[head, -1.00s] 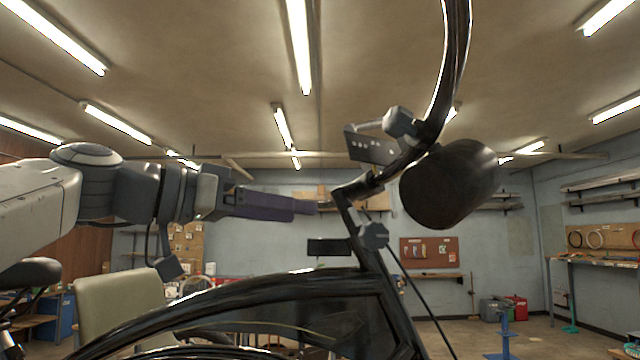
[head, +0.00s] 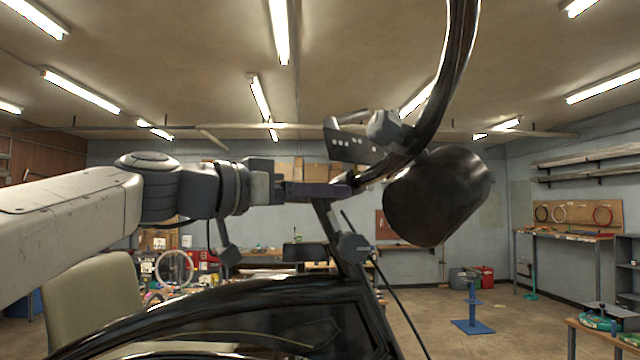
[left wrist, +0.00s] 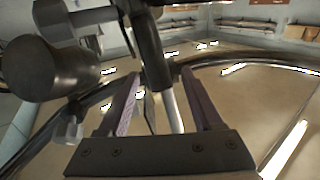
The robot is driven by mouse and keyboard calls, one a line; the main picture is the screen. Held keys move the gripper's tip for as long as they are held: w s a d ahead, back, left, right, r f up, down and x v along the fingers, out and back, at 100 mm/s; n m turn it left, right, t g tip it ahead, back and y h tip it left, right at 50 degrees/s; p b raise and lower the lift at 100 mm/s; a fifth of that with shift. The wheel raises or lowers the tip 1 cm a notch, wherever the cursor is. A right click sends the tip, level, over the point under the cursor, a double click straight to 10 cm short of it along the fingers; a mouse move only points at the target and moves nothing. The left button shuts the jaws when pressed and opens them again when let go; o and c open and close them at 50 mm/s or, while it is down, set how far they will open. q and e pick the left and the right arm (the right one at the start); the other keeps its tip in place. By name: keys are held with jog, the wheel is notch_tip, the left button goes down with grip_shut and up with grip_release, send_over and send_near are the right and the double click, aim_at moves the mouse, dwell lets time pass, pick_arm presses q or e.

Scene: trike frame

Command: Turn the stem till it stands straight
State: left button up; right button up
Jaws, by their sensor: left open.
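My left gripper (head: 345,189) reaches in from the left at the top of the trike's black frame (head: 350,270). It is open. In the left wrist view its two purple-grey fingers (left wrist: 158,88) point away, one on each side of a dark tube that looks like the stem (left wrist: 150,55). I cannot tell whether they touch it. In the head view the stem (head: 375,174) is mostly hidden by the fingertips. It joins the curved black handlebar (head: 455,70), which rises up and to the right. The right gripper is not in view.
A large black cylinder (head: 438,198) hangs right beside the stem, close to my fingertips. A perforated dark bracket (head: 350,145) and a knob (head: 385,128) sit just above. A pale chair back (head: 95,305) is at lower left.

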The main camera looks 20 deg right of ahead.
pick_arm(q)
grip_shut()
dwell(1.4)
